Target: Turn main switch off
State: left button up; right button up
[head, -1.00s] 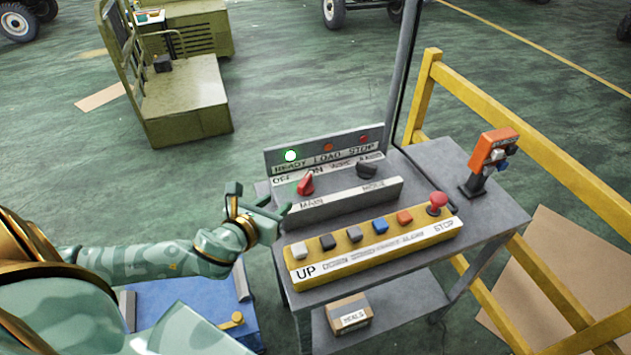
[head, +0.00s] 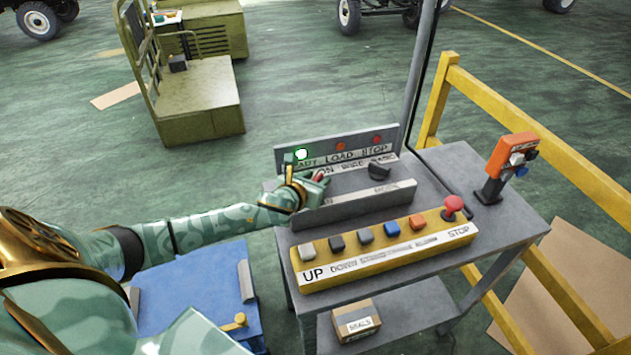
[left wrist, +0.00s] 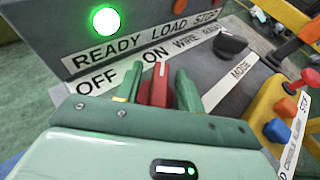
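The main switch is a red knob on the grey sloped panel (head: 350,207). In the head view the knob (head: 318,176) is mostly hidden by my left gripper (head: 308,181). In the left wrist view the red knob (left wrist: 159,84) stands between the two green fingers of my left gripper (left wrist: 160,88), with narrow gaps beside it. The fingers are open around it. The knob points up toward the ON mark (left wrist: 154,53); the OFF mark (left wrist: 97,80) is to its left. The green READY lamp (left wrist: 106,20) is lit. My right gripper is not in view.
A black MODE knob (head: 379,171) sits right of the main switch. A yellow button box (head: 345,273) with a red stop button (head: 453,205) is in front. An orange pendant (head: 511,158) stands at the right on the cart, near a yellow railing (head: 560,150).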

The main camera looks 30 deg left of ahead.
pick_arm(q)
grip_shut()
jog(key=shift+r, duration=0.1)
